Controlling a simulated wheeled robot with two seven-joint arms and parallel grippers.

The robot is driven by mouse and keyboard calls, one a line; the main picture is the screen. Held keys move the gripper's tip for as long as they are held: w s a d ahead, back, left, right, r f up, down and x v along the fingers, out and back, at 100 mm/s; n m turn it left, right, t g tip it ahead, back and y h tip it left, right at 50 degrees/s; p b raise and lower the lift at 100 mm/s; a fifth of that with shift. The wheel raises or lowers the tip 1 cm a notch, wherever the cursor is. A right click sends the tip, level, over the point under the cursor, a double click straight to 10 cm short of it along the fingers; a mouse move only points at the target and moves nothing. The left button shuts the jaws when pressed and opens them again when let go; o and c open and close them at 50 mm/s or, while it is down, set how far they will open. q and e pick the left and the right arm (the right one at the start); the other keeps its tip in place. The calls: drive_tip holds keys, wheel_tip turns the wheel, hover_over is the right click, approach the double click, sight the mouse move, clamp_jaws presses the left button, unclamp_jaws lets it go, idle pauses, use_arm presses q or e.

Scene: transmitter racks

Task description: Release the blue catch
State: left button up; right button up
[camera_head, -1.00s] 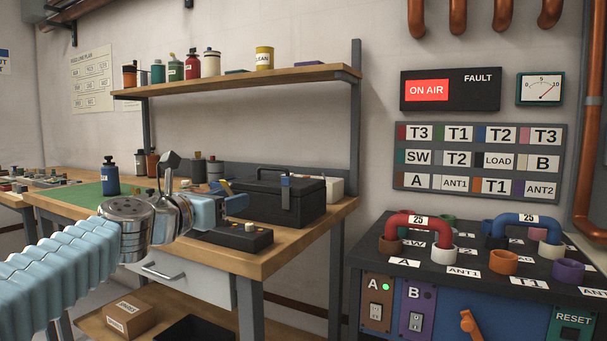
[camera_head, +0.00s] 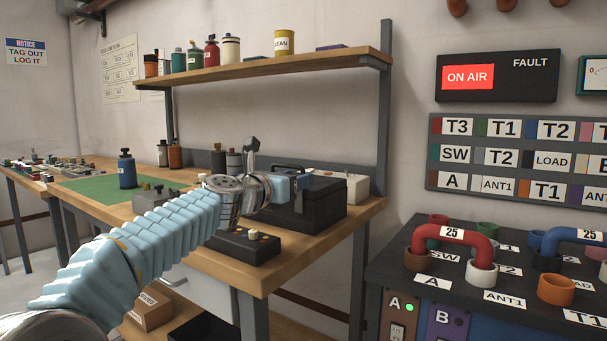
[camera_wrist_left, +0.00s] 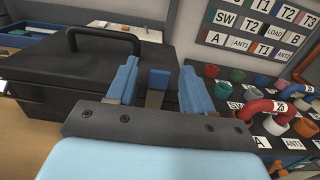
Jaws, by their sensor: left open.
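The black toolbox (camera_head: 325,208) stands on the wooden bench, with its lid down and its handle on top. In the left wrist view the blue catch (camera_wrist_left: 159,77) shows on the toolbox front (camera_wrist_left: 50,92), between the fingers of my left gripper (camera_wrist_left: 158,70). The fingers are open, one on each side of the catch, and I cannot tell whether they touch it. In the head view my left gripper (camera_head: 294,186) is at the toolbox front and hides most of the catch. My right gripper is not in view.
A low black box (camera_head: 240,246) with knobs lies on the bench in front of the toolbox. A shelf (camera_head: 270,72) with bottles runs above. At right stands a patch panel (camera_head: 400,262) with a red U-link (camera_head: 455,232). The green mat (camera_head: 95,187) has free room.

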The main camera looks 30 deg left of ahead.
use_arm(q)
drive_tip(key=shift+w+d+p, duration=0.15)
drive_tip(key=shift+w+p, duration=0.15)
drive_tip(key=shift+w, duration=1.6)
clamp_jaws()
